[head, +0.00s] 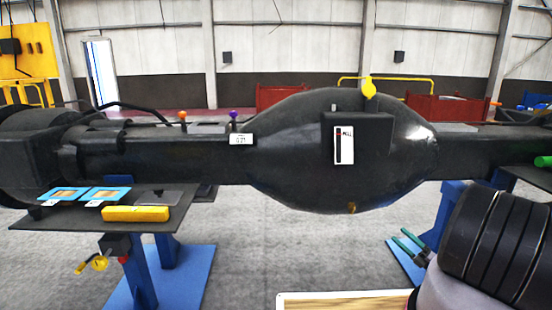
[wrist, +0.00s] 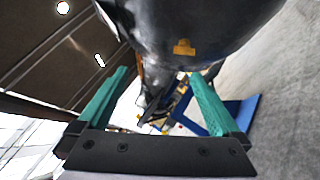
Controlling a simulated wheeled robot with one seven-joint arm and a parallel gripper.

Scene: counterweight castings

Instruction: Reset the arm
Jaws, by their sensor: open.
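My gripper (head: 400,235) shows at the lower right of the head view, with two thin green fingers pointing up and left. My black ribbed arm link is at its right. In the wrist view my gripper (wrist: 158,78) has its green fingers wide apart with nothing between them. The big black axle housing (head: 300,165) spans the head view, its bulged middle above and left of the gripper. In the wrist view the housing (wrist: 215,25) fills the top, beyond the fingertips. I cannot tell the exact gap to it.
Blue stands (head: 175,275) are under the axle at left and behind my gripper. A dark shelf (head: 140,222) at left holds a yellow block (head: 136,213) and blue-framed cards (head: 105,194). A pale-edged board (head: 345,297) is at bottom centre. Grey floor (head: 290,250) is open between the stands.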

